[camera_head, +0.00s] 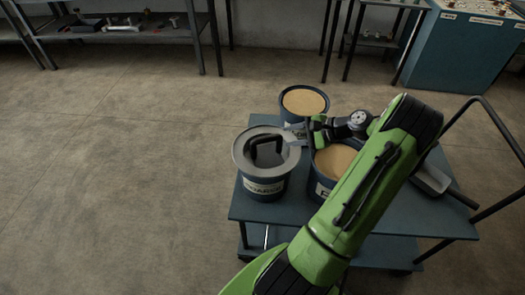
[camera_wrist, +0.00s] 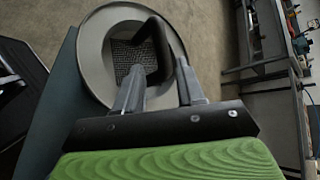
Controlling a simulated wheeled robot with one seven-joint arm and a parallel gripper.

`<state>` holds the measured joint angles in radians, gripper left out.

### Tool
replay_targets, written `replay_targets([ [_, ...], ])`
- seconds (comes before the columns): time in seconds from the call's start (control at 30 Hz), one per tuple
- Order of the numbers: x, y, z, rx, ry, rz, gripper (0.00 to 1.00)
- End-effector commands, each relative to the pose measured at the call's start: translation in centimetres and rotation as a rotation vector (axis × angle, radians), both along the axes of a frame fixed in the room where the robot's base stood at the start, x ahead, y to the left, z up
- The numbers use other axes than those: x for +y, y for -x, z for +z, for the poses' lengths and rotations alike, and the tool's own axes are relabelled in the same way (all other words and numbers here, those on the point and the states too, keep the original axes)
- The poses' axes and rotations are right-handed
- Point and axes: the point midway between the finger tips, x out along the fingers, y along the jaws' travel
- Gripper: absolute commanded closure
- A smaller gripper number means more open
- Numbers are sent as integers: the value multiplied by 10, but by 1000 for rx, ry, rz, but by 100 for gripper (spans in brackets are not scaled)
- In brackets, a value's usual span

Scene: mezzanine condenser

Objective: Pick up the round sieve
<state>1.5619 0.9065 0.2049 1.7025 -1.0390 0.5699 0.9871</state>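The round sieve (camera_head: 242,154) is a grey ring with a dark mesh and a black arched handle (camera_head: 265,146). It lies on top of a blue labelled bucket (camera_head: 263,190) at the left of the cart. In the wrist view the sieve (camera_wrist: 92,42) fills the upper middle, with its handle (camera_wrist: 152,42) rising toward my gripper (camera_wrist: 159,70). The two grey fingers are apart, and the handle shows beyond and partly between their tips. I cannot tell whether they touch it. In the head view my gripper is just right of the handle, and its tips are hard to make out.
The blue cart (camera_head: 390,222) also carries two buckets of tan material, one at the back (camera_head: 304,101) and one beside my arm (camera_head: 335,160). A scoop (camera_head: 432,178) lies at right near the cart's rail (camera_head: 495,122). Floor left of the cart is clear.

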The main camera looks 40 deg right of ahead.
Motion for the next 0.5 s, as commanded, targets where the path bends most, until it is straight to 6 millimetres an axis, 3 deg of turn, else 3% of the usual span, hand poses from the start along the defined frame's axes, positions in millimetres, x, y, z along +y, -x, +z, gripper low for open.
replay_targets([
  [0.1,11,-23,-18,0,-2,4,61],
  [0.5,31,-72,-49,1,2,4,61],
])
